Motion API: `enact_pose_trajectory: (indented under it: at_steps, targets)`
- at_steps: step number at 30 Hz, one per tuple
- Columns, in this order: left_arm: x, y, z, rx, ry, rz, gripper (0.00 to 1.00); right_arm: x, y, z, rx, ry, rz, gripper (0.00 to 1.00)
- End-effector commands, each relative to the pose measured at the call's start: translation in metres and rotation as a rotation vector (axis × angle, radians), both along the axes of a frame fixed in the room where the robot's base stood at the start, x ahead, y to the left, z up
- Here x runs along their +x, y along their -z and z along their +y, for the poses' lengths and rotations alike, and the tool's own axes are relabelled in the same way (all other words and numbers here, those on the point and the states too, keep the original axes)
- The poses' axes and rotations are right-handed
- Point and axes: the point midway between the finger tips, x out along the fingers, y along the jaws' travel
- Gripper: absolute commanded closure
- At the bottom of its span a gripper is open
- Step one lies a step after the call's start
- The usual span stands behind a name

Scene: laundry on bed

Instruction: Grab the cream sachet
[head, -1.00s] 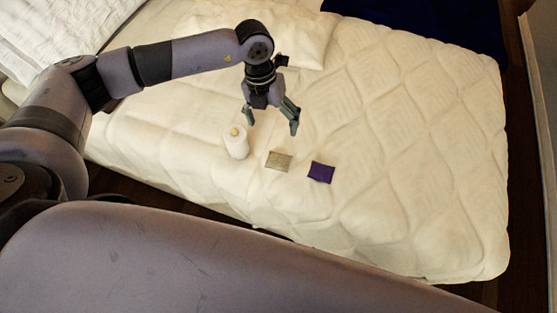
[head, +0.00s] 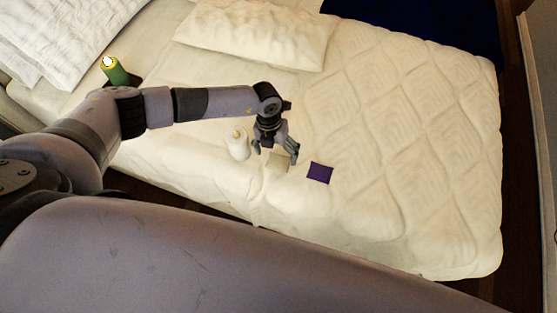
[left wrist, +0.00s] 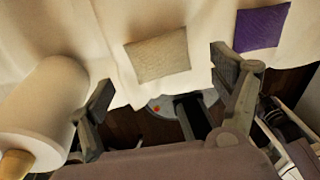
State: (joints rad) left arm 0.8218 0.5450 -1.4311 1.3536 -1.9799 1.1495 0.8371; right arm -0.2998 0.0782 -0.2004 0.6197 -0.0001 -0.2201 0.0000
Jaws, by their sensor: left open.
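The cream sachet (head: 279,162) lies flat on the bed, partly hidden behind my left gripper in the head view. It shows whole in the left wrist view (left wrist: 158,56), beyond and between the two fingers. My left gripper (head: 275,153) is open and empty, pointing down just over the sachet. Its fingers also show in the left wrist view (left wrist: 163,98). I cannot tell whether a fingertip touches the bed. My right gripper is not in view.
A white bottle (head: 237,145) stands close left of my gripper; it looms large in the left wrist view (left wrist: 40,105). A purple sachet (head: 319,172) lies to the right. A green bottle (head: 114,71) and pillows (head: 258,35) are farther back. The bed's right side is clear.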

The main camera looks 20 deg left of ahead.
Motion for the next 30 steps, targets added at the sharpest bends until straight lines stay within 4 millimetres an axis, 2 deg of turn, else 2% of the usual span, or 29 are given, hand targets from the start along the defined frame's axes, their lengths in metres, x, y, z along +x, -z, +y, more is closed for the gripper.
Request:
enact_pose_trajectory:
  at_steps: [7,16,30]
  targets:
    - [-0.001,0.029,-0.005,0.000,-0.002,0.002,0.15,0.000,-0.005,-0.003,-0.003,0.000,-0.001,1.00]
    - [-0.001,0.034,-0.005,-0.001,0.000,0.001,0.15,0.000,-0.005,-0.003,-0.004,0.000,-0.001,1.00]
    - [-0.001,0.034,-0.005,-0.001,-0.001,0.001,0.46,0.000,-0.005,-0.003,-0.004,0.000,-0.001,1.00]
